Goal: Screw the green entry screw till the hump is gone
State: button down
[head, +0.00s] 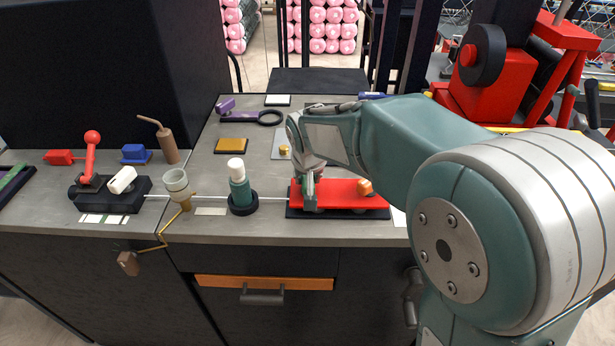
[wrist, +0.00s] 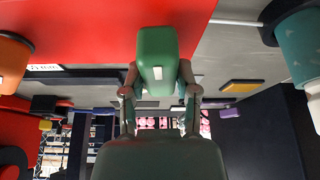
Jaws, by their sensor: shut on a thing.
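The green entry screw (wrist: 157,52) fills the middle of the wrist view, a green block-like head with a small pale mark. My gripper (wrist: 158,82) is shut on it, one finger on each side. In the head view my gripper (head: 308,186) points down at the left end of the red block (head: 338,188), which sits on a black base (head: 345,214). The red surface (wrist: 70,25) also shows in the wrist view. An orange knob (head: 365,186) stands at the block's right end. I cannot make out a hump; the gripper covers part of the block's left end.
A thin pale line (head: 272,198) runs left from the block past a green bottle-like post (head: 240,188) with a white top. Further left are a cup (head: 177,184) and a black device with a red lever (head: 91,155). A purple ringed tool (head: 250,117) lies behind.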

jog(key=shift+c, duration=1.8)
grip_release()
jog(key=shift+s+f, duration=0.1)
jog(key=shift+f, duration=0.05)
jog(key=shift+a, duration=0.1)
jog(key=shift+r, duration=0.2)
jog(key=shift+r, duration=0.35)
jog(key=v, duration=1.1)
jog(key=shift+a, duration=0.1)
